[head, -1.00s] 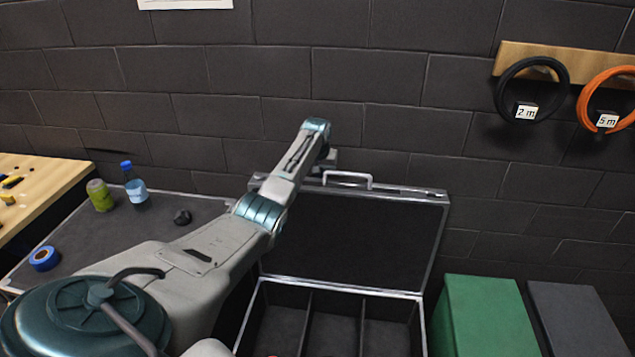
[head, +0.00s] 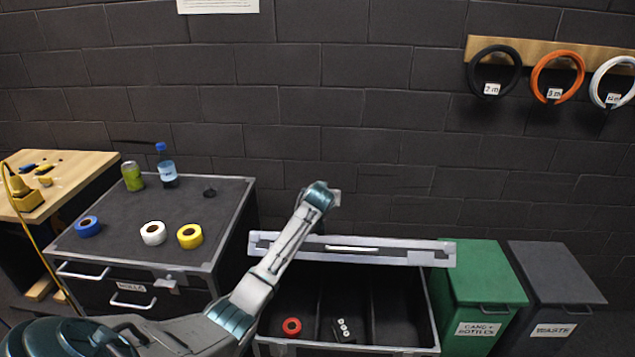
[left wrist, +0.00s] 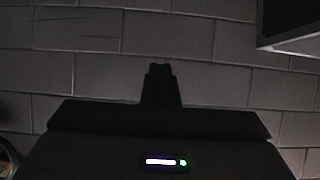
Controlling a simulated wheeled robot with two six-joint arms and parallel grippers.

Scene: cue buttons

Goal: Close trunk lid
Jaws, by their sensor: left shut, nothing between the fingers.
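The trunk (head: 400,350) stands at the centre of the head view, its compartments showing. A red tape roll (head: 292,326) lies in the left compartment and a small grey item (head: 343,329) in the middle one. The lid (head: 350,250) is partly lowered, so its front rim with the handle is seen nearly edge-on above the opening. My left arm crosses the lid's left part, with its wrist above the rim. The left gripper's fingers (left wrist: 160,72) are shut and empty in the dark left wrist view. Whether they touch the lid cannot be told. My right gripper is not in view.
A dark case (head: 120,225) at left bears tape rolls, a can and a bottle. A green bin (head: 485,270) and grey waste bin (head: 560,280) stand close right of the trunk. A brick wall is behind, with cable coils on a rack (head: 600,58).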

